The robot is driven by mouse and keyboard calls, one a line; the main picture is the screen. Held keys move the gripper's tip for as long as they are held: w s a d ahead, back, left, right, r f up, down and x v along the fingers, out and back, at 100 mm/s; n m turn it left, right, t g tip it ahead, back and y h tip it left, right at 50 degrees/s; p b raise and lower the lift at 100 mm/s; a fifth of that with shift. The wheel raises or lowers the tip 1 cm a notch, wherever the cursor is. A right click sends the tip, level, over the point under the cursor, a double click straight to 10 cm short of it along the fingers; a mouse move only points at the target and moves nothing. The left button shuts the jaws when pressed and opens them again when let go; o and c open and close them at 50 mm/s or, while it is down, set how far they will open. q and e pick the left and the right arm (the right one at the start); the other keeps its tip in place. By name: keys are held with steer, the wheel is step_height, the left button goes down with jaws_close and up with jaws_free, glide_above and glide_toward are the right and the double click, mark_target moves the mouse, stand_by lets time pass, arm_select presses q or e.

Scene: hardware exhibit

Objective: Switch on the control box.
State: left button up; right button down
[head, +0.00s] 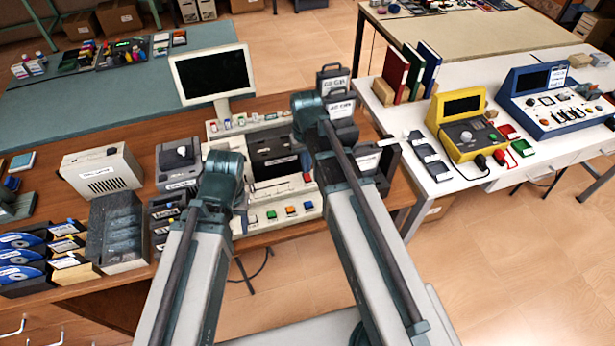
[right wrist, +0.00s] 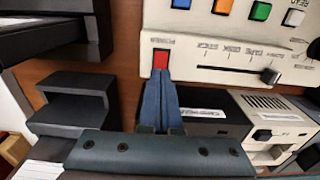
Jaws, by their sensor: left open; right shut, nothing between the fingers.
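The control box (head: 288,206) is a cream console on the wooden bench, with coloured buttons along its front. A red power switch (head: 307,177) sits near its right side, and the switch also shows in the right wrist view (right wrist: 161,58) under a "POWER" label. My right gripper (right wrist: 163,76) is shut and empty, its blue fingertips right at the lower edge of the red switch. I cannot tell whether they touch it, or which way the switch is set. My left gripper (head: 222,168) is over the console's left side. Its fingers are hidden from the head view.
A slider (right wrist: 269,75) lies beside the switch. A monitor (head: 212,74) stands behind the console, a cream case (head: 102,170) and disc sleeves to the left. A white table (head: 455,185) with yellow and blue devices is at right. My arms cover part of the console.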

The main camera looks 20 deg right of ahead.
arm_select(q)
steer(key=shift+f+b, duration=0.45)
steer(key=shift+f, duration=0.05)
arm_select(e)
steer(key=shift+f, duration=0.5)
arm_select(q)
steer(key=shift+r, duration=0.1)
arm_select(e)
step_height(320, 180, up, 7)
steer(key=p, duration=0.7)
steer(key=shift+r, duration=0.1)
arm_select(q)
step_height(320, 180, up, 7)
arm_select(e)
steer(key=shift+s+a, duration=0.1)
steer(key=s+a+n+h, duration=0.1)
steer(key=s+a+n, duration=0.2)
steer(key=s+a, duration=0.7)
steer(key=s, duration=0.4)
steer(key=shift+a, duration=0.15)
